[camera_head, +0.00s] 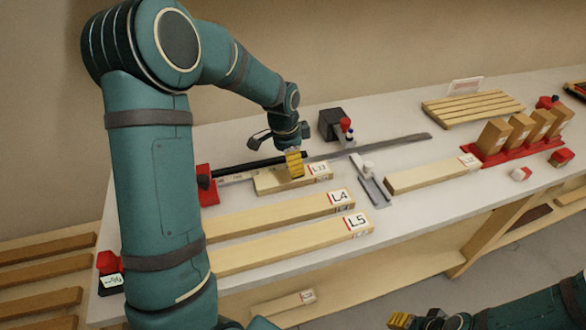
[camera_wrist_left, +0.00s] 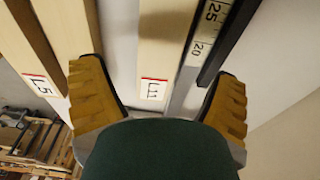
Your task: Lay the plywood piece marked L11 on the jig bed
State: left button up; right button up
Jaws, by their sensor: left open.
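A short pale plywood piece (camera_head: 262,184) lies on the bench in the head view, its red-edged end label small and hard to read. In the left wrist view the piece (camera_wrist_left: 165,45) has a label whose visible part reads like L11. My left gripper (camera_head: 294,164) is open above this piece. Its yellow fingers (camera_wrist_left: 157,97) stand either side of the piece in the wrist view; contact cannot be told. A metal ruler (camera_wrist_left: 199,45) runs alongside. I cannot clearly tell which surface is the jig bed. My right gripper (camera_head: 402,320) shows only partly at the bottom edge.
Longer pieces L4 (camera_head: 275,217) and L5 (camera_head: 290,244) lie in front. A grey metal stop (camera_head: 371,186) and another plank (camera_head: 430,174) are to the right. A red block (camera_head: 206,184) stands left; a red rack (camera_head: 520,145) holds several wooden blocks.

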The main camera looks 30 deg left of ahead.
aim_at(288, 175)
pick_arm(q)
jog(key=r, duration=0.6)
jog(key=shift+s+a+p, duration=0.2)
jog(key=shift+s+p, duration=0.1)
jog(key=shift+p, duration=0.1)
jog(key=shift+f, duration=0.1)
